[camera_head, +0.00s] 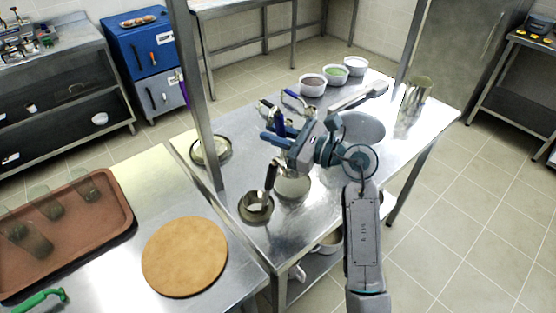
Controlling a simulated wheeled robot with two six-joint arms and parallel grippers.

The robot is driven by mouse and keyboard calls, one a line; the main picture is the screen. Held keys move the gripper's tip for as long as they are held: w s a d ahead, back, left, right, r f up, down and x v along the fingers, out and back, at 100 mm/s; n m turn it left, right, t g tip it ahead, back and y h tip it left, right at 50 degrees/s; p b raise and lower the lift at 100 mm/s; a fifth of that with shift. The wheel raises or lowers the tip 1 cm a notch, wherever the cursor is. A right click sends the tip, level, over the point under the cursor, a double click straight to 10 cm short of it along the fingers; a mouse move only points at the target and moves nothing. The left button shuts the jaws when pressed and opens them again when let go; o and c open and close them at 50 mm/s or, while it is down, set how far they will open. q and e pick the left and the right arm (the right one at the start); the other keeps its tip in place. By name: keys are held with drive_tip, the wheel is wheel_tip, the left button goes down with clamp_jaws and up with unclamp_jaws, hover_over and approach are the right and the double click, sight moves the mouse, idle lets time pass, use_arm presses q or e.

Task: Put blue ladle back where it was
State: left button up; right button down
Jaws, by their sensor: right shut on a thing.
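My right gripper (290,148) is above the middle of the steel table, its arm coming in from the lower right. It is shut on the blue ladle, whose blue handle (273,139) shows at the jaws. The ladle's bowl cannot be told apart clearly behind the gripper and the things below. Another blue handle (292,95) lies farther back on the table. My left gripper is not in view.
A steel post (200,95) stands left of the gripper. A dark-handled metal vessel (257,205) and a round pan (212,150) stand nearby. Three small tubs (335,75) are at the back, a tall metal pot (414,95) at the right. A round board (185,256) lies front left.

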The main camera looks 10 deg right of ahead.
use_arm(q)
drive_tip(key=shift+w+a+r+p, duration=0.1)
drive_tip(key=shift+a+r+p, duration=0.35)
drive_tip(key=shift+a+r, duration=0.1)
use_arm(e)
wheel_tip(320, 180, down, 6)
drive_tip(key=shift+s+r, duration=0.1)
drive_tip(key=shift+f, duration=0.2)
drive_tip(key=c, duration=1.4)
unclamp_jaws()
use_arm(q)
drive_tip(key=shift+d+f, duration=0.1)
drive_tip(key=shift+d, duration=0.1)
use_arm(e)
drive_tip(key=shift+r, duration=0.1)
